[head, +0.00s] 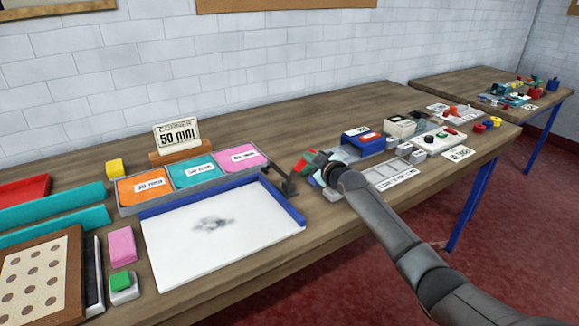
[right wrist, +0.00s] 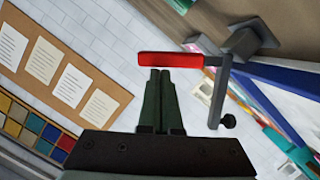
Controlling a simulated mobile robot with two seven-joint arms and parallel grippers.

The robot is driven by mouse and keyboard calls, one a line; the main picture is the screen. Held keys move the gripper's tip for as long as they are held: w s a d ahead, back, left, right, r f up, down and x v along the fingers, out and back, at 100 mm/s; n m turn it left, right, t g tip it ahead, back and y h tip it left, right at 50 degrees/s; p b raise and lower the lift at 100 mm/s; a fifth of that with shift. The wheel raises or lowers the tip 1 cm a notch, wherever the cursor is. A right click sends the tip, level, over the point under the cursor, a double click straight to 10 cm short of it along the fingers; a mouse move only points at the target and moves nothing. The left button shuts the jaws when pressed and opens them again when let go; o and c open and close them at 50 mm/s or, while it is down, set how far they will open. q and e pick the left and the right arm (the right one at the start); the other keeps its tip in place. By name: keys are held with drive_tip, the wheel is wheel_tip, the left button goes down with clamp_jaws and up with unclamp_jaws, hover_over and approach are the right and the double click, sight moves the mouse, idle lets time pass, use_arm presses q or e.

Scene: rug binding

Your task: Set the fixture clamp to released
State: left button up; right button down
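The fixture clamp (head: 285,182) is a dark lever mechanism at the right corner of the blue-edged white board. In the right wrist view, its red handle (right wrist: 170,59) lies across the picture on a grey arm (right wrist: 218,95), with a dark knob at the lower end. My right gripper (head: 322,168) is beside the clamp, on its right in the head view. In the right wrist view, its fingers (right wrist: 163,76) are together, with their tips at the red handle's edge. No grip around the handle shows. My left gripper is not in view.
The white board (head: 205,250) has a blue edge and a grey smudge. Behind it stand orange, teal and pink trays (head: 195,172) and a 50 mm sign (head: 177,134). Boxes and small fixtures (head: 362,141) crowd the table to the right. My right forearm crosses the table's front edge.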

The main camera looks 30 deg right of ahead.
drive_tip(key=shift+w+d+f, duration=0.1)
drive_tip(key=shift+d+f, duration=0.2)
drive_tip(key=shift+d+f+b, duration=0.1)
drive_tip(key=shift+b, duration=0.2)
idle(0.3)
drive_tip(key=s+a+r+p, duration=0.2)
drive_tip(key=s+r, duration=0.3)
drive_tip(key=s, duration=0.5)
drive_tip(key=shift+a+r+p, duration=0.25)
drive_tip(key=shift+r+p, duration=0.05)
drive_tip(key=shift+p, duration=0.55)
